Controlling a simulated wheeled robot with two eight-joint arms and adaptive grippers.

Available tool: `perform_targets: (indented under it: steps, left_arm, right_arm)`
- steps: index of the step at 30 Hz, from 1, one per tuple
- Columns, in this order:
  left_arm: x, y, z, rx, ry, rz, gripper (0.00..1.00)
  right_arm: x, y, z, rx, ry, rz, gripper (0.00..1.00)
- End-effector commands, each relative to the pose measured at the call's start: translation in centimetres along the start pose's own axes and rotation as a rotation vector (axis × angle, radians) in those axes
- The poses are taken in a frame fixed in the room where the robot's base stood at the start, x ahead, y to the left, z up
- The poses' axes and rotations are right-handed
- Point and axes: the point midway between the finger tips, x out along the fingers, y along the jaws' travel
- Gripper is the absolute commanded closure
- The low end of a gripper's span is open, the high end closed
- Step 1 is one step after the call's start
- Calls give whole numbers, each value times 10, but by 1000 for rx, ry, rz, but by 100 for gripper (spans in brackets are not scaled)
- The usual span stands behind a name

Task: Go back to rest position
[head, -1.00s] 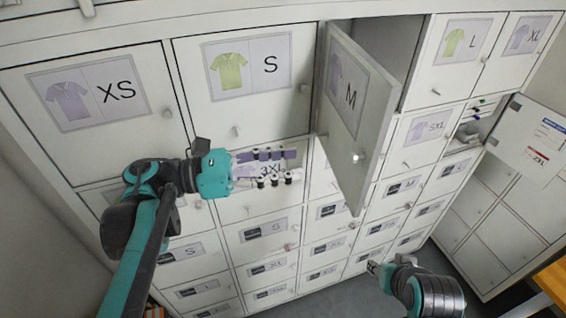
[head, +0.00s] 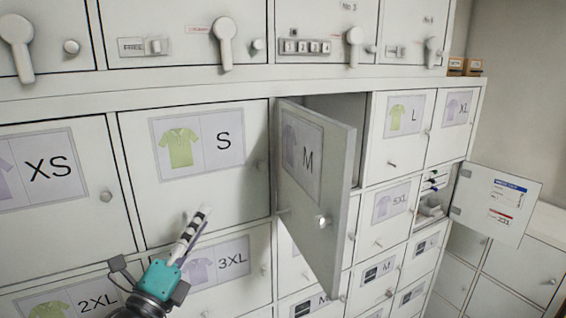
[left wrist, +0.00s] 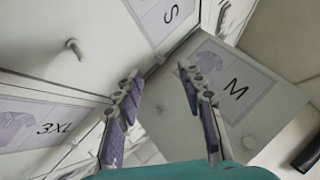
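My left gripper (head: 192,232) is in front of the lockers at the lower left of the head view, pointing up between the S door (head: 195,165) and the 3XL door (head: 232,262). In the left wrist view its two fingers (left wrist: 158,88) stand apart with nothing between them. The open M door (head: 318,190) is beyond the fingers there, and the 3XL door shows at the left (left wrist: 40,120). My right gripper is out of the head view.
The M door swings out from its compartment (head: 340,110) and juts into the room. At the right a small door (head: 497,205) also stands open beside a compartment holding small items. Upper lockers (head: 180,40) have handles and locks. Two small brown boxes (head: 465,67) sit on the ledge.

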Motion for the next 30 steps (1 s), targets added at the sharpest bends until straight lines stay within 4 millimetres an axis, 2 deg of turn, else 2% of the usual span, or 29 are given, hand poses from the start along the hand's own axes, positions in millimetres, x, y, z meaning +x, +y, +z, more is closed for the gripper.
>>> perform_targets:
  steps: [1, 4, 6, 8, 9, 12, 15, 18, 22, 26, 30]
  left_arm:
    - [-18, 43, -4, -147, -89, 69, 61]
    - [-52, 114, -1, -478, -285, 221, 61]
    - [-79, 161, -10, -691, -403, 319, 61]
    - [-104, 198, -25, -858, -496, 401, 61]
    - [-121, 222, -37, -964, -556, 455, 61]
    - [-166, 276, -76, -1208, -697, 593, 61]
    - [-211, 319, -123, -1422, -830, 737, 61]
    - [-252, 348, -169, -1588, -948, 876, 61]
    - [-290, 366, -214, -1725, -1062, 1020, 61]
    - [-310, 370, -237, -1786, -1124, 1099, 61]
    - [-314, 370, -241, -1799, -1140, 1118, 61]
  right_arm:
    - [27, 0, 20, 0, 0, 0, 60]
    - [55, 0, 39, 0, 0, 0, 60]
    - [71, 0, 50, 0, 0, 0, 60]
    - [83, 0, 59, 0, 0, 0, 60]
    - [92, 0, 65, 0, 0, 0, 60]
    - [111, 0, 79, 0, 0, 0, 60]
    - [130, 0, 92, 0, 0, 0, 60]
    - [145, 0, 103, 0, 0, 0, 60]
    - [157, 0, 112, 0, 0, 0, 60]
    - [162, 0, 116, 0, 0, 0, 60]
    - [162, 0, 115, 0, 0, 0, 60]
